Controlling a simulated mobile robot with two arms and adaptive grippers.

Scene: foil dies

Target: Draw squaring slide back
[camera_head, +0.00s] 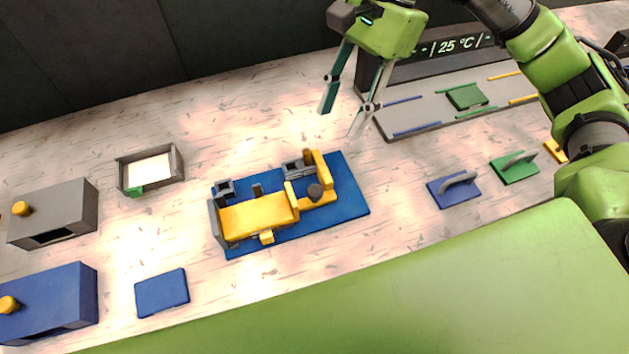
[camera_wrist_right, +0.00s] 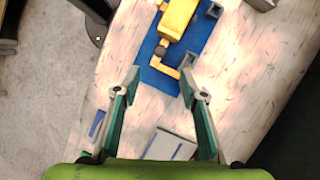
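A blue base plate (camera_head: 345,185) lies mid-table and carries a large yellow block (camera_head: 258,215). At the right end of the plate is a yellow angled piece (camera_head: 323,168) with a dark round knob (camera_head: 315,191); it looks like the squaring slide. In the right wrist view the knob (camera_wrist_right: 160,50) and the angled piece (camera_wrist_right: 187,85) show beyond the fingertips. My right gripper (camera_head: 343,110) is open and empty, above and behind the plate's right end, apart from the slide. It also shows open in the wrist view (camera_wrist_right: 160,76). My left gripper is not in view.
Grey (camera_head: 60,205) and blue (camera_head: 60,300) boxes with yellow knobs stand at the left, near a grey tray (camera_head: 178,163) and a blue pad (camera_head: 162,292). Blue (camera_head: 440,200) and green (camera_head: 505,175) handled blocks lie right. A grey board (camera_head: 425,112) lies behind them.

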